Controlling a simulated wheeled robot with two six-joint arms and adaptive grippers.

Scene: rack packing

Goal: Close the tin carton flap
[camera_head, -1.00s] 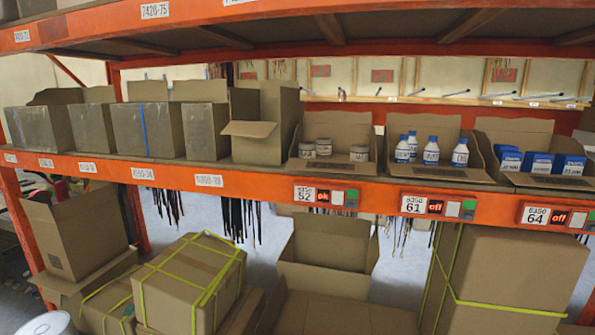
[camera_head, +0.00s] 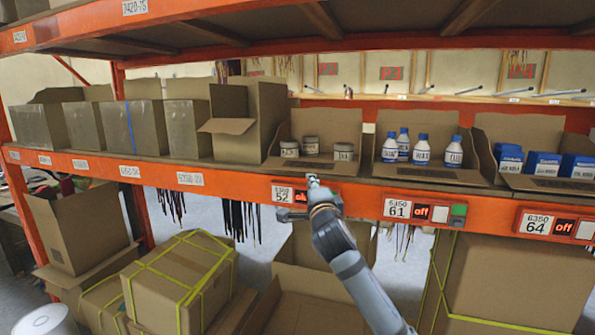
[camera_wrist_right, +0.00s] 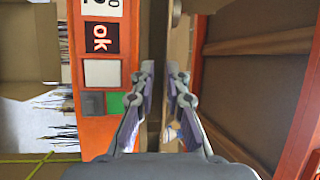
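The tin carton (camera_head: 288,127) is an open brown box on the middle shelf, holding a few small pale tins (camera_head: 311,145). Its back panel stands upright. A low flap (camera_head: 300,163) lies along its front, tilted outward. My right gripper (camera_head: 312,180) is just in front of that flap, near the shelf edge, with its arm coming up from below. In the right wrist view its fingers (camera_wrist_right: 163,75) are apart with a narrow gap and nothing held between them. Brown board shows behind the gap. I cannot tell whether a fingertip touches the flap. My left gripper is not visible.
A taller carton (camera_head: 240,110) with a side flap hanging out stands left of the tins. A carton of blue-and-white bottles (camera_head: 422,149) and one of blue boxes (camera_head: 547,164) stand right. The orange shelf beam (camera_head: 240,182) carries labels and indicator panels. Strapped boxes (camera_head: 185,270) sit below.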

